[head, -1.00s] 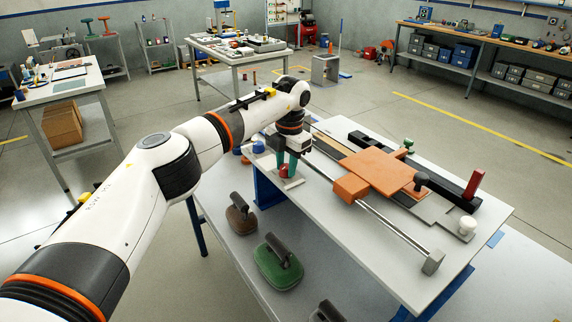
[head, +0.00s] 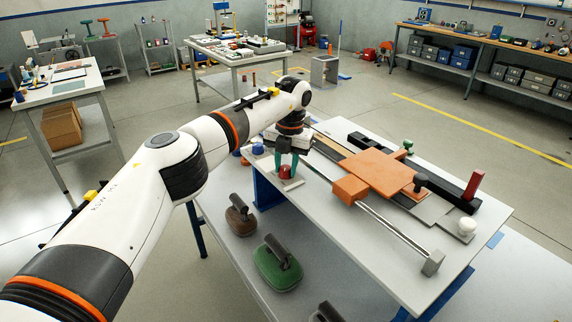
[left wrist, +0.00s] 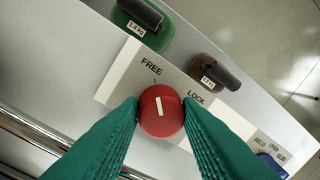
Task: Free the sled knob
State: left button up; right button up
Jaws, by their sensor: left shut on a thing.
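The sled knob (left wrist: 161,111) is round and red with a white pointer line. It sits on a white label plate (left wrist: 118,84) marked FREE and LOCK. The line runs nearly upright in the left wrist view, toward the small tick by FREE and away from LOCK. My left gripper (left wrist: 161,115) has its green fingers on both sides of the knob, shut on it. In the head view the knob (head: 286,172) shows red between the fingertips of my left gripper (head: 287,172), at the table's near left edge. My right gripper is not in view.
An orange sled plate (head: 372,172) and a metal rail (head: 395,229) lie on the table right of the knob. A blue knob (head: 258,148) is just left of my gripper. Green (head: 277,268) and brown (head: 240,218) handled weights sit on a lower shelf.

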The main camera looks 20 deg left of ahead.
aim_at(288, 168)
pick_arm(q)
jog(key=shift+w+r, duration=0.1)
jog(key=shift+r, duration=0.1)
jog(key=o, duration=1)
jog(key=shift+f, duration=0.1)
jog(key=shift+r, duration=0.25)
jog(key=r, duration=0.2)
jog(key=r+b, duration=0.1)
jog(key=r, duration=0.1)
jog(key=r+b, duration=0.1)
jog(key=r, duration=0.1)
jog(key=shift+d+r, duration=0.3)
notch_tip(288, 168, up, 5)
jog(key=shift+d+f+p, duration=0.1)
jog(key=shift+d+p, duration=0.05)
jog(key=shift+p, duration=0.4)
